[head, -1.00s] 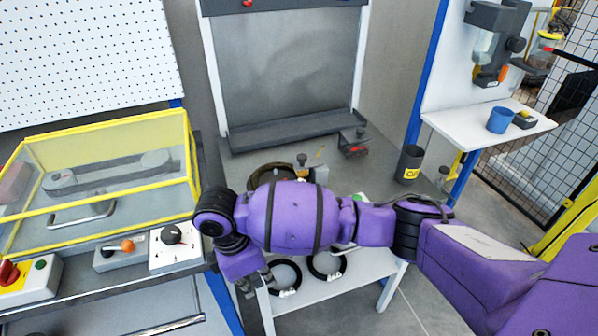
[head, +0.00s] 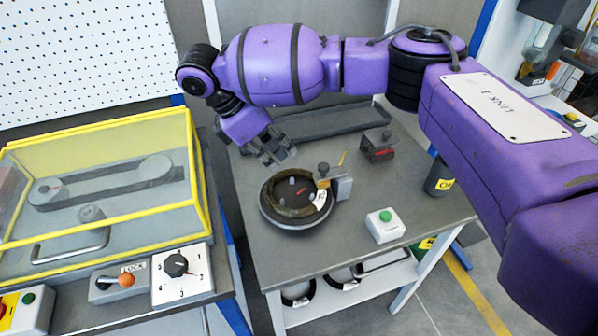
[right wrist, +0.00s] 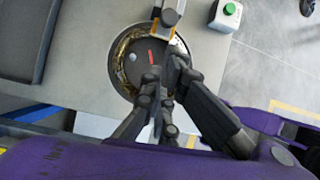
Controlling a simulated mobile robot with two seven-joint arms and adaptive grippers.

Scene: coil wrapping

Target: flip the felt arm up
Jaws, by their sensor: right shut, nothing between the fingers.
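A round dark turntable (head: 285,220) with a brassy coil on it sits on the grey worktable. At its right edge stands a small grey bracket (head: 343,187) with a brown-grey knob (head: 323,170), which seems to be the felt arm; I cannot clearly tell its tilt. In the right wrist view the knob (right wrist: 169,17) is at the top, over the turntable's edge. My right gripper (head: 280,152) is shut and empty, above and behind the turntable in the head view. In the right wrist view its fingers (right wrist: 165,105) cover part of the turntable (right wrist: 117,60). My left gripper is out of view.
A green button box (head: 385,225) stands right of the turntable, and a small dark block with a red mark (head: 377,147) behind it. A dark cup (head: 439,178) is at the right edge. A yellow-framed guard (head: 110,190) stands left. The table's front left is clear.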

